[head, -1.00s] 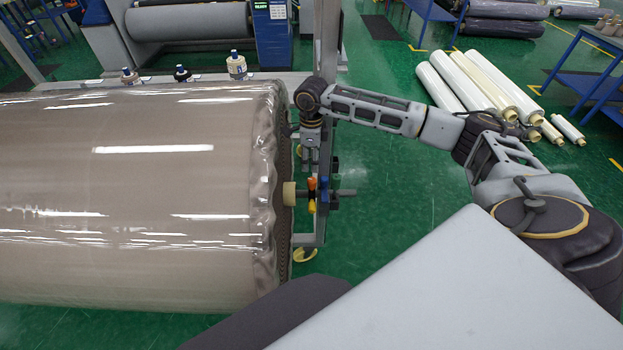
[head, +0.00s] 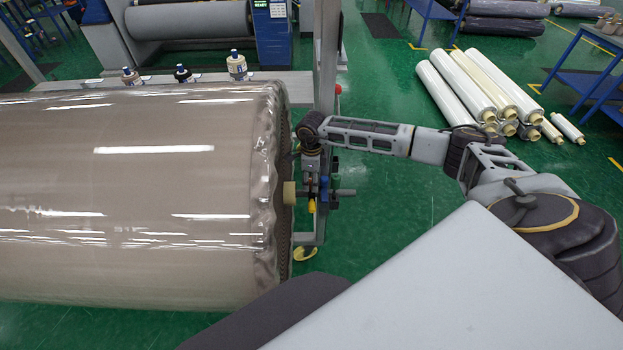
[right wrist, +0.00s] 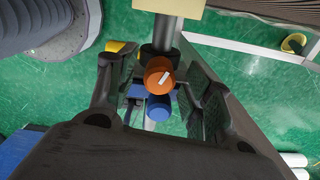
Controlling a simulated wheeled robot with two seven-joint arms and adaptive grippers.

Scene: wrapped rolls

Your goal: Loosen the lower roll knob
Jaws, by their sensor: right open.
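A clear-wrapped beige roll (head: 130,190) fills the left of the head view, its cream core and shaft (head: 290,194) sticking out on the right. Around the shaft are a blue part (head: 324,186) and a yellow part (head: 312,206). In the right wrist view an orange knob (right wrist: 159,77) with a white mark lies between the open fingers of my right gripper (right wrist: 160,85), with no clear contact. A blue knob (right wrist: 158,107) sits just below it. In the head view my right gripper (head: 311,172) comes down from above and hides the orange knob. My left gripper is out of view.
A grey frame post (head: 326,60) stands behind my right gripper. Bottles (head: 236,66) stand on the frame beam behind the roll. White rolls (head: 470,85) are stacked on the floor at right, by a blue table (head: 590,85). Green floor right of the shaft is open.

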